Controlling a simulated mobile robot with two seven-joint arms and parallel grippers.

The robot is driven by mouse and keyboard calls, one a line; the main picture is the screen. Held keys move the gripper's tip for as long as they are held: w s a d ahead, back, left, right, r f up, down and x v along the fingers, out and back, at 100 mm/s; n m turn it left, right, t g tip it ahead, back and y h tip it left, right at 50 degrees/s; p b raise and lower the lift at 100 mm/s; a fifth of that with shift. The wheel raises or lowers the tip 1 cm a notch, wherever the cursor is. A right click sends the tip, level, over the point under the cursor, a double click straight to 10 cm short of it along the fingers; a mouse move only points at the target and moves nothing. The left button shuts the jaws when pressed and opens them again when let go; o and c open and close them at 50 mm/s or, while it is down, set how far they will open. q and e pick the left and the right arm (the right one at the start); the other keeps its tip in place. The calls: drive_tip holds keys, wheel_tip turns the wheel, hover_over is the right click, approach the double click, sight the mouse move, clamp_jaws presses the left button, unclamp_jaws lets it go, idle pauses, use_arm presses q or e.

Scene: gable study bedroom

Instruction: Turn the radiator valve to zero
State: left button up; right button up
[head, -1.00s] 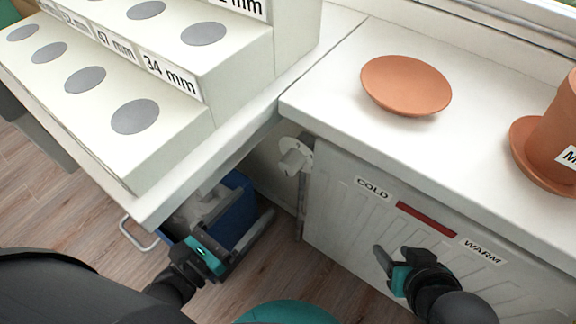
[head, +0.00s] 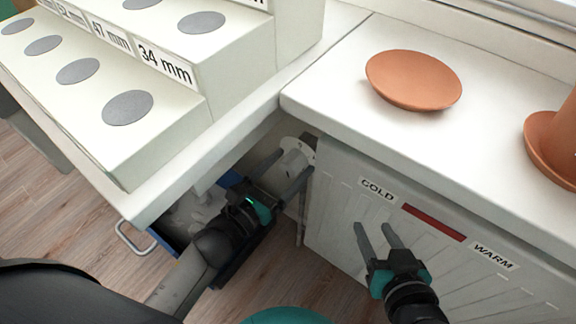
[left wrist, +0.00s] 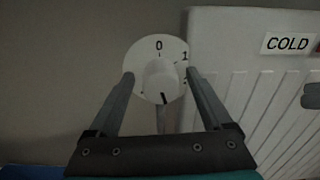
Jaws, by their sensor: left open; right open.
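The radiator valve (head: 296,158) is a white knob on a round white dial plate, beside the radiator's left end. In the left wrist view the valve knob (left wrist: 161,80) shows face on, with 0 at the top of the dial and 1 to its upper right. A dark mark on the knob is at its lower part. My left gripper (head: 289,163) is open, its fingers on either side of the knob; I cannot tell whether they touch it. It also shows in the left wrist view (left wrist: 160,76). My right gripper (head: 375,233) is open and empty in front of the radiator.
The white radiator (head: 345,205) carries COLD and WARM labels with a red strip between. Above it, a sill (head: 340,75) holds a terracotta saucer (head: 413,78) and a pot. A stepped white block (head: 160,150) stands on the desk at left. A blue bin (head: 170,238) is below.

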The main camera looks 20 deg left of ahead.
use_arm(q)
clamp_jaws()
idle(0.7)
